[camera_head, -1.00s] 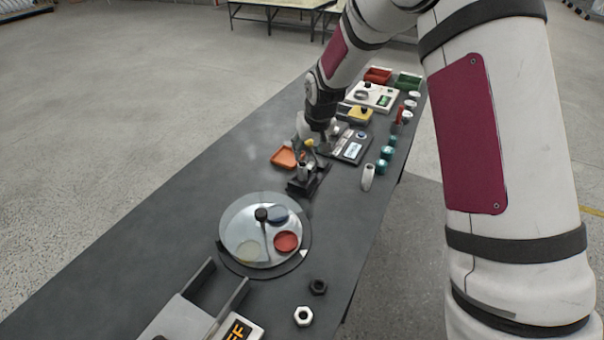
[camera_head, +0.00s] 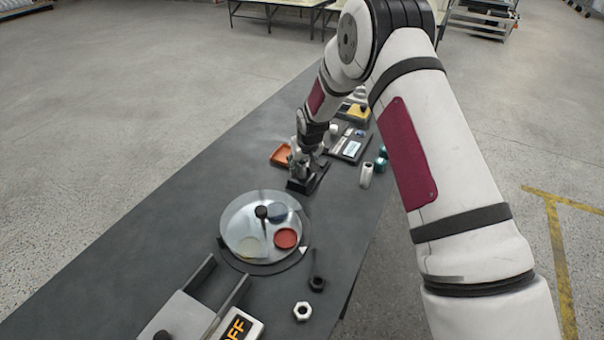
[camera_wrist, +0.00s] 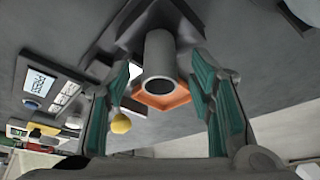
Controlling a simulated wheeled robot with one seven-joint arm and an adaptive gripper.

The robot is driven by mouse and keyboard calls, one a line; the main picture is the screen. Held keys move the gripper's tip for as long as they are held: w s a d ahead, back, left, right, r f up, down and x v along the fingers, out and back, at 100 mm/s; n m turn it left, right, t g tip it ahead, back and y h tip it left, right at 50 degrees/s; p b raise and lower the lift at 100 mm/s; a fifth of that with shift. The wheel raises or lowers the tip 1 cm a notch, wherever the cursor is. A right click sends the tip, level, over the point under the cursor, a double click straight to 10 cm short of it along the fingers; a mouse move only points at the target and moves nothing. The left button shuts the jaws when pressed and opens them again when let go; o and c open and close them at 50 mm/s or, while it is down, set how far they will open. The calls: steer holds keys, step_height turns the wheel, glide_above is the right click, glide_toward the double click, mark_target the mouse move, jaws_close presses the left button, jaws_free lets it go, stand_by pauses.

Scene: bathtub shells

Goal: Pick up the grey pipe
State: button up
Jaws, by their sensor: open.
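The grey pipe (camera_wrist: 160,52) stands in the wrist view between the two teal-padded fingers of my gripper (camera_wrist: 160,75). Its round open end faces the camera. The fingers are open, one on each side, and a gap shows between the pads and the pipe. In the head view the pipe (camera_head: 300,170) stands on a black base (camera_head: 316,178) in the middle of the table, and my gripper (camera_head: 302,157) is down around its top. Fingers and wrist partly hide it there.
An orange tray (camera_head: 281,155) lies just behind the pipe. A panel with a display (camera_head: 350,148) and a white cylinder (camera_head: 366,175) are to the right. A round turntable (camera_head: 235,222) and a hex nut (camera_head: 302,311) are nearer. The table's left side is clear.

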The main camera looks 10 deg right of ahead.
steer(key=shift+w+f, duration=0.2)
steer(key=shift+f, duration=0.35)
jaws_close()
